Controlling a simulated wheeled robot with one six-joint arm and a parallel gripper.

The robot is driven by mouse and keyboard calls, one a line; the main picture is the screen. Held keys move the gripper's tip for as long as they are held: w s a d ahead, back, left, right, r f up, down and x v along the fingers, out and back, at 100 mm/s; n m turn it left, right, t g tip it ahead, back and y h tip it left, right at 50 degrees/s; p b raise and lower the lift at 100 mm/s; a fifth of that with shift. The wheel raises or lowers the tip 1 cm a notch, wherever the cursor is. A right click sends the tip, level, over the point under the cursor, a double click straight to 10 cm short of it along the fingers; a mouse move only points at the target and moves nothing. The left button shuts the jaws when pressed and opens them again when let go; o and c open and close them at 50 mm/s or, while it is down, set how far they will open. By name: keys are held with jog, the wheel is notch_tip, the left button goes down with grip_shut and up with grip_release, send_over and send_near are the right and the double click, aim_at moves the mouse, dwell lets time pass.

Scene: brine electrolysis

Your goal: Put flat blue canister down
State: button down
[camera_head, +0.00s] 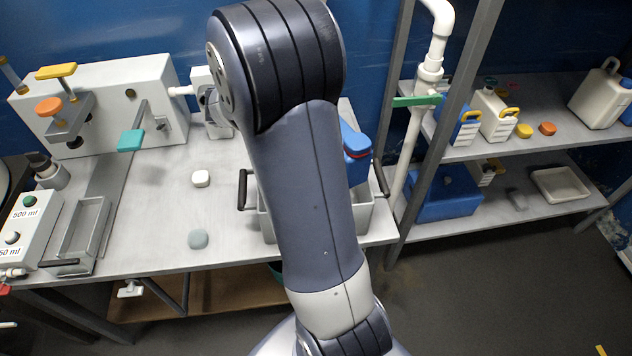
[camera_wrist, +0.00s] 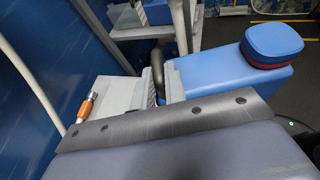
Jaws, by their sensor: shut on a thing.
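The flat blue canister (camera_head: 359,168) shows partly in the head view, just right of my arm, above or in a grey tub (camera_head: 361,217) on the bench. My arm hides the rest of it. In the wrist view the canister (camera_wrist: 222,74) lies just beyond my gripper (camera_wrist: 165,126), with its blue cap (camera_wrist: 274,40) and a dark red ring at right. Whether the canister touches the tub's floor is hidden.
The tub has dark handles (camera_head: 243,189) at both sides. A shelf rack (camera_head: 520,148) with several containers and a white pipe (camera_head: 413,130) stand at right.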

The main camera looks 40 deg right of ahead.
notch_tip(320, 180, down, 16)
jog(key=shift+f, duration=0.2)
dwell(0.4)
jog(key=shift+f, duration=0.1)
jog(key=c, duration=1.5)
grip_release()
jog(key=shift+o, duration=0.2)
jog(key=b+v, duration=0.1)
jog(key=v, duration=1.1)
